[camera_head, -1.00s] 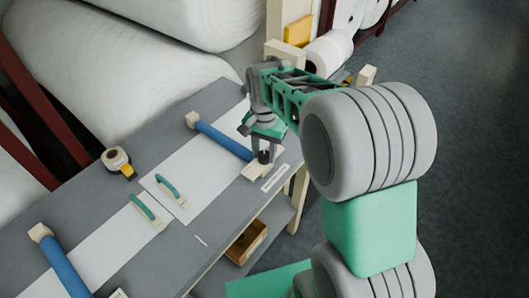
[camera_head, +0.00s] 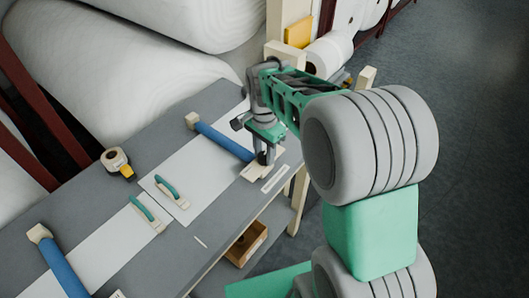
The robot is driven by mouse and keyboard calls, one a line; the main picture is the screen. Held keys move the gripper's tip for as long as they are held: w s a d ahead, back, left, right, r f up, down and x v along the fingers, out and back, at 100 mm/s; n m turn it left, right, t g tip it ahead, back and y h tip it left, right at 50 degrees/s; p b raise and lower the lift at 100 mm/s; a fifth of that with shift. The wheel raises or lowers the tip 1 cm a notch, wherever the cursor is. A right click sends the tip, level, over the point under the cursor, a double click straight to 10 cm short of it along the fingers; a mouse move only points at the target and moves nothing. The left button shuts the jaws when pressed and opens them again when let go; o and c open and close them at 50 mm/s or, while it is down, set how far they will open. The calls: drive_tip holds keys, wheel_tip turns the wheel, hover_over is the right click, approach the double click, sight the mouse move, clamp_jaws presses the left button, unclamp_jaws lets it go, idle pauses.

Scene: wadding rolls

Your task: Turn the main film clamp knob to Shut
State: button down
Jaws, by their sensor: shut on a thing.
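A dark clamp knob stands on a cream block (camera_head: 252,173) at the near end of a blue film roll (camera_head: 222,140) on the grey table. My gripper (camera_head: 265,158) points down over this block, with its fingers shut on the knob. The fingers hide most of the knob, so I cannot read its setting. A white label strip (camera_head: 275,179) lies on the table beside the block; its lettering is too small to read.
A second blue roll (camera_head: 62,268) lies at the lower left. Two green-handled tools (camera_head: 170,190) (camera_head: 147,212) rest on the white sheets. A tape roll (camera_head: 115,159) sits near the back edge. A wooden box (camera_head: 246,243) is below the tabletop.

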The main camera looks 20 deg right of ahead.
sight(264, 155)
drive_tip(key=shift+w+r, duration=0.1)
drive_tip(key=c, duration=0.9)
unclamp_jaws()
wheel_tip(264, 155, up, 8)
drive_tip(key=shift+f+b, duration=0.15)
drive_tip(key=shift+b, duration=0.4)
drive_tip(key=s+n+t, duration=0.1)
drive_tip(key=s+n, duration=0.3)
drive_tip(key=s+f+n+t, duration=0.1)
drive_tip(key=s+n, duration=0.3)
drive_tip(key=s, duration=0.1)
drive_tip(key=s+f+n+t, duration=0.1)
drive_tip(key=s+n, duration=0.3)
drive_tip(key=shift+s+t, duration=0.4)
